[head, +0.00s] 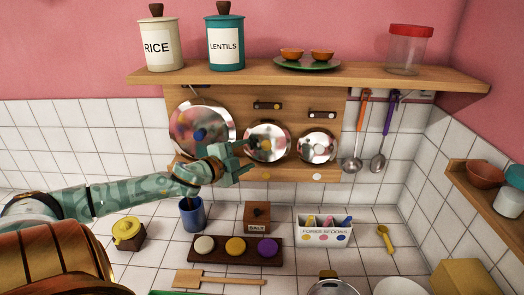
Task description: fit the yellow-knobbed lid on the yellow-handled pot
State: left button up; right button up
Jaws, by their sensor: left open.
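The yellow-knobbed lid (266,145) is a shiny round metal lid, upright on the wooden rack under the shelf, between a larger blue-knobbed lid (199,135) and a smaller lid (316,148). My left gripper (248,152) is open at the left edge of the yellow-knobbed lid, its fingers pointing toward the knob. I cannot tell whether it touches the lid. A metal pot (333,288) is cut off at the bottom edge, with a yellowish-brown handle showing at its back; its full handle colour is hard to tell. My right gripper is not in view.
The wooden shelf (430,79) above carries canisters, a plate with bowls and a red-topped jar. A ladle (353,160) and another utensil hang right of the rack. Below stand a blue cup (193,214), a salt box (257,217) and a spoon box (323,233).

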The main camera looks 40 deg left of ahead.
aim_at(265, 146)
pick_arm(q)
jog(key=w, duration=0.7)
jog(key=shift+w+a+f, duration=0.2)
jog(key=shift+f, duration=0.2)
jog(key=shift+w+d+f, duration=0.1)
jog(key=shift+w+f, duration=0.05)
jog(key=shift+w, duration=0.5)
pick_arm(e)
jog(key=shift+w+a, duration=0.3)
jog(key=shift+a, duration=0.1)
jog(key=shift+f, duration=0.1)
